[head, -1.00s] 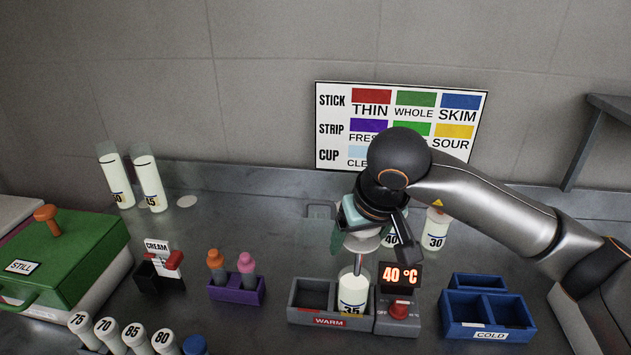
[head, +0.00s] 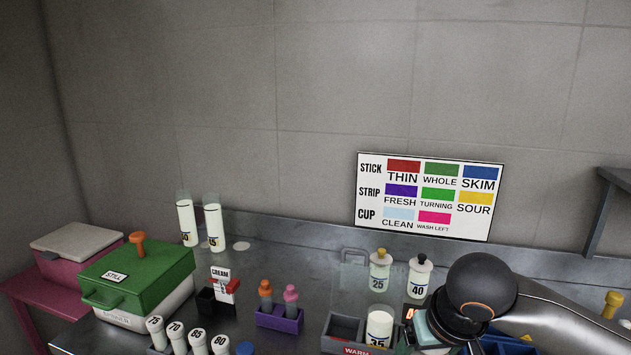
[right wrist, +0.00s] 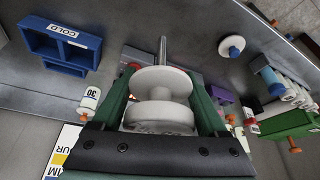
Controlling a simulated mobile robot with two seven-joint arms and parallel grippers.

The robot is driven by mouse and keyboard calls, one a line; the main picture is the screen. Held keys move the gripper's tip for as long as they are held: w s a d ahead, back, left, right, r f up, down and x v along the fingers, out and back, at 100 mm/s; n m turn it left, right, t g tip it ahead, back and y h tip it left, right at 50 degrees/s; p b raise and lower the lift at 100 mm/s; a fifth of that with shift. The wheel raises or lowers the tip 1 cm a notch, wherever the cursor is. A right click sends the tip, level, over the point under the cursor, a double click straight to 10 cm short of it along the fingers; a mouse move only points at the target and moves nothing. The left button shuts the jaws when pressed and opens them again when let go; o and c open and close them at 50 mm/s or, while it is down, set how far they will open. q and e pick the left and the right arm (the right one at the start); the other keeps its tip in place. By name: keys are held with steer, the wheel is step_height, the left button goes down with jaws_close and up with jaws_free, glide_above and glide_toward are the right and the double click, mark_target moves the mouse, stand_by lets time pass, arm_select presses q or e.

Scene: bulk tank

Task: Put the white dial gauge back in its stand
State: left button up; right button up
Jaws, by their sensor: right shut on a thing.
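The white dial gauge (right wrist: 160,84) is in the right wrist view, a round white disc on a thicker white body with a thin metal stem pointing away from the gripper. My right gripper (right wrist: 158,95) is shut on it, one green finger on each side. In the head view my right gripper (head: 432,338) is at the bottom, just right of the cup marked 35 (head: 380,326), and the gauge is hidden there. I cannot make out the gauge's stand with certainty. A small white disc with a dark knob (right wrist: 231,46) lies near the table edge. My left gripper is not in view.
The grey WARM holder (head: 345,328) is left of my gripper. Bottles 25 (head: 380,272) and 40 (head: 420,278) stand behind. The blue COLD holder (right wrist: 62,45), purple block (head: 280,318) and green box (head: 140,270) are around. Bare table shows behind the purple block.

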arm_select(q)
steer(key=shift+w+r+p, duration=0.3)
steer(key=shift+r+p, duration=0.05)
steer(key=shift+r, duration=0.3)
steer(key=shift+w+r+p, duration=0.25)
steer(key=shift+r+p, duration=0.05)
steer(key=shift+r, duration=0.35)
arm_select(e)
steer(key=s+d+f, duration=0.3)
steer(key=s+f, duration=0.1)
steer(key=s, duration=0.3)
steer(key=shift+s+d+m, duration=0.25)
steer(key=shift+s+m, duration=0.05)
steer(key=shift+m, duration=0.1)
